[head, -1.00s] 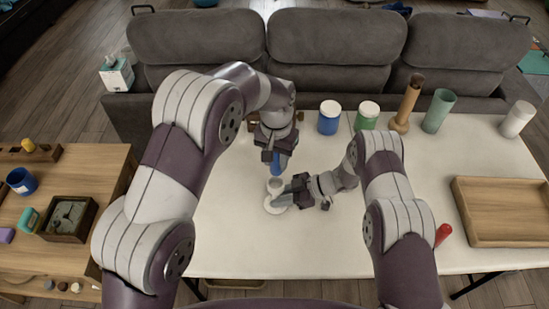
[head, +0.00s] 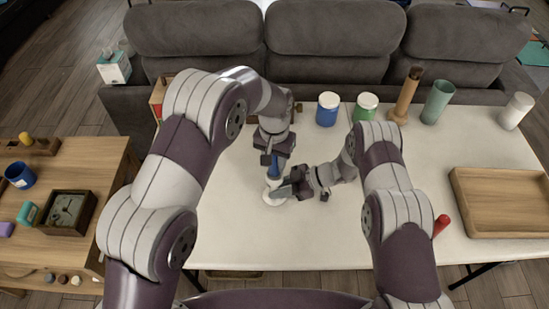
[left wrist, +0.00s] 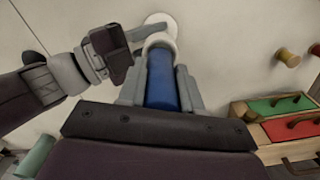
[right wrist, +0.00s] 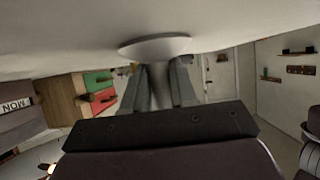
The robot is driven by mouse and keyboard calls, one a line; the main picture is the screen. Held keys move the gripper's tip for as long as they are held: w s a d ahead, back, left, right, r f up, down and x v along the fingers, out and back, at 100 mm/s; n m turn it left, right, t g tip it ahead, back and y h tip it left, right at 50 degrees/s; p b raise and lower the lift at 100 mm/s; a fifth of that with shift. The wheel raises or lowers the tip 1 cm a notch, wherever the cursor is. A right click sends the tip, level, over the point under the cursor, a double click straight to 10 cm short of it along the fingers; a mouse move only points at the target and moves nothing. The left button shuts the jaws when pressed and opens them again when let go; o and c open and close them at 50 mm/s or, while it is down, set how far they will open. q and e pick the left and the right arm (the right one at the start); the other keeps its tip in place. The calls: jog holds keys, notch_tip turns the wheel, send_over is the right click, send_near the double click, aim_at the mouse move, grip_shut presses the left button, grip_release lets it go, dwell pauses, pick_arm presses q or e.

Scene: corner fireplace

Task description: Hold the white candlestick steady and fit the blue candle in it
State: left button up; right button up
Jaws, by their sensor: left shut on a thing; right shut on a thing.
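The blue candle (head: 273,171) is upright, right above the white candlestick (head: 271,198), which stands on the white table. My left gripper (head: 272,158) is shut on the candle from above. In the left wrist view, the candle (left wrist: 161,80) runs between the fingers and its far end meets the candlestick's cup (left wrist: 158,40). I cannot tell whether that end is inside the cup or only over it. My right gripper (head: 286,190) is shut on the candlestick's stem from the right. The right wrist view shows the stem (right wrist: 158,82) between its fingers.
Behind stand a blue jar (head: 327,110), a green jar (head: 366,108), a wooden holder (head: 404,98), a green cup (head: 437,103) and a white cup (head: 515,112). A wooden tray (head: 458,205) lies right, near a red object (head: 441,225). The front left tabletop is clear.

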pick_arm(q)
jog(key=shift+f, duration=1.5)
jog(key=o, duration=1.1)
jog(key=shift+o, duration=0.2)
notch_tip(320, 180, up, 7)
jog(key=shift+r, duration=0.2)
pick_arm(e)
jog(key=o, duration=0.9)
jog(key=shift+o, duration=0.2)
